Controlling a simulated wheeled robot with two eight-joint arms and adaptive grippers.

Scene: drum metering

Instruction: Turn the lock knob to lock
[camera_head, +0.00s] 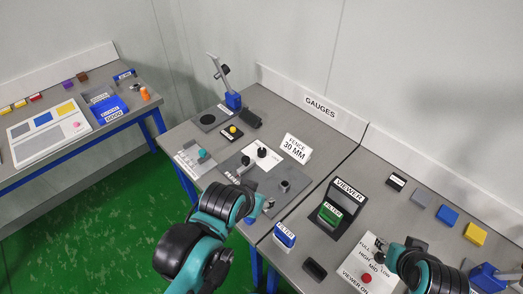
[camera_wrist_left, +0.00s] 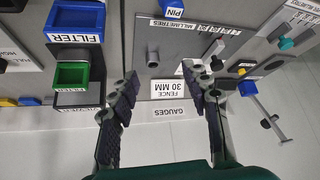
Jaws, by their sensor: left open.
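A grey metal plate (camera_head: 225,174) lies on the right-hand bench, with a small dark knob (camera_head: 284,186) near its right end and a black knob (camera_head: 262,152) by a white label. No readable label shows which is the lock knob. In the left wrist view, a grey cylindrical knob (camera_wrist_left: 152,56) stands between and beyond my open, empty fingers. My left gripper (camera_head: 266,204) is over the plate's front right part, apart from the knobs. My right gripper (camera_head: 388,254) is by the white viewer panel (camera_head: 366,274); its jaws are unclear.
A FENCE 30 MM sign (camera_head: 297,147) stands behind the plate. A blue filter block (camera_head: 284,236), a green filter (camera_head: 330,214) and the black viewer (camera_head: 344,199) are to the right. A blue lever stand (camera_head: 233,101) is at the back left. Another bench (camera_head: 120,119) stands far left.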

